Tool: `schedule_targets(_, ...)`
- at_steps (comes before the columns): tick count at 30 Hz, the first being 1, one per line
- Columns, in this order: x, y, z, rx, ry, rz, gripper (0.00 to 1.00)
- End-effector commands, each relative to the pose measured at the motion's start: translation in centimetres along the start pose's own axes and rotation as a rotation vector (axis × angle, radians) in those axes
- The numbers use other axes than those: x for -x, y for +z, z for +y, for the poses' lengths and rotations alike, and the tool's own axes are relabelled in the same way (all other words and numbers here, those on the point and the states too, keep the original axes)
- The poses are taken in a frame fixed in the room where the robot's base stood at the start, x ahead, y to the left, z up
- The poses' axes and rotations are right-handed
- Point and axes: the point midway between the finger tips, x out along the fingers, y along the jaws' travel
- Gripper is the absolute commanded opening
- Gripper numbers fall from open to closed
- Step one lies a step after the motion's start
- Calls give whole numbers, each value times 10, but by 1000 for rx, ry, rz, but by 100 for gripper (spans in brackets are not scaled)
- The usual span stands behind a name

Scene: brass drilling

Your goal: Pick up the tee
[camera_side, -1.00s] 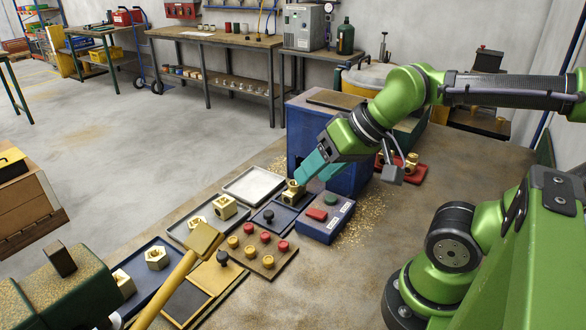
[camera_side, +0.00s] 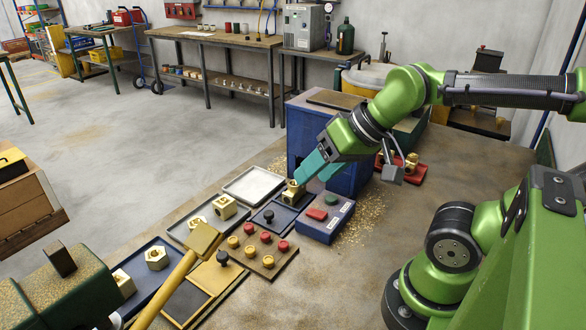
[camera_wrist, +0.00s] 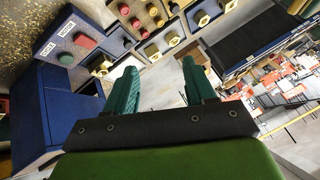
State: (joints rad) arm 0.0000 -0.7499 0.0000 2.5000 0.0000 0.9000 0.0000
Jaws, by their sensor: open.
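A brass fitting (camera_side: 292,193), which I take for the tee, stands on a dark blue pad (camera_side: 268,220) left of the blue control box. My gripper (camera_side: 311,174) is angled down to the left with its teal fingers apart. In the side view, the left fingertip is close behind the fitting and overlaps it; I cannot tell whether they touch. In the wrist view, my open gripper (camera_wrist: 159,65) has nothing clearly held between its fingers. Several brass parts show beyond the fingers there, but I cannot tell which is the tee.
The control box (camera_side: 325,222) has red and green buttons. A board with red and yellow knobs (camera_side: 262,252) lies left of it. An empty grey-white tray (camera_side: 253,185) and a tray with brass blocks (camera_side: 224,207) are nearby. A tall blue block (camera_side: 345,178) stands behind my fingers.

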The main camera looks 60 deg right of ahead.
Motion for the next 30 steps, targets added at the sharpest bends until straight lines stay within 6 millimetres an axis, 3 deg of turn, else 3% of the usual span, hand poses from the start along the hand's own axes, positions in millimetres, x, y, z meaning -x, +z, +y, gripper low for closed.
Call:
schedule_targets(1,0,0,0,0,0,0,54)
schedule_targets(10,0,0,0,0,0,0,100)
schedule_targets(17,-1,0,1,-5,4,-2,100)
schedule_targets(20,-10,0,8,-27,28,-36,100)
schedule_targets(23,-22,-16,16,-66,68,-76,100)
schedule_targets(30,-60,-82,55,-57,199,-234,100)
